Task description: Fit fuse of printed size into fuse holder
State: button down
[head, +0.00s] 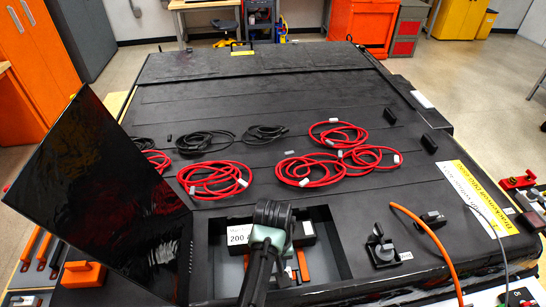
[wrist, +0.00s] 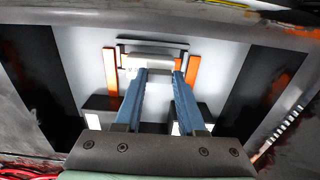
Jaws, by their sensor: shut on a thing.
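My gripper (wrist: 159,74) reaches down into an open recess (head: 340,240) in the black pack top. In the wrist view its two blue fingers are shut on a pale grey fuse (wrist: 148,62), which lies crosswise at their tips. Upright orange pieces (wrist: 110,73) flank it, with a dark bar just beyond. Whether the fuse touches the holder I cannot tell. In the head view my arm hides the fuse and most of the holder; an orange part (head: 303,266) shows beside it. A white label printed 200 (head: 238,235) sits at the recess's left.
A black lid panel (head: 115,190) stands tilted open left of the recess. Coiled red cables (head: 214,180) and black cables (head: 205,141) lie behind it. An orange cable (head: 430,235) and small black fittings (head: 381,248) are at right. Recess walls are close around my gripper.

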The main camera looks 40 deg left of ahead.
jog(key=shift+f+b, duration=0.8)
jog(key=shift+f, duration=0.5)
jog(key=shift+c, duration=2.1)
grip_release()
jog(key=shift+r, duration=0.1)
notch_tip(320, 180, up, 13)
jog(key=p, duration=0.1)
jog(key=shift+p, duration=0.3)
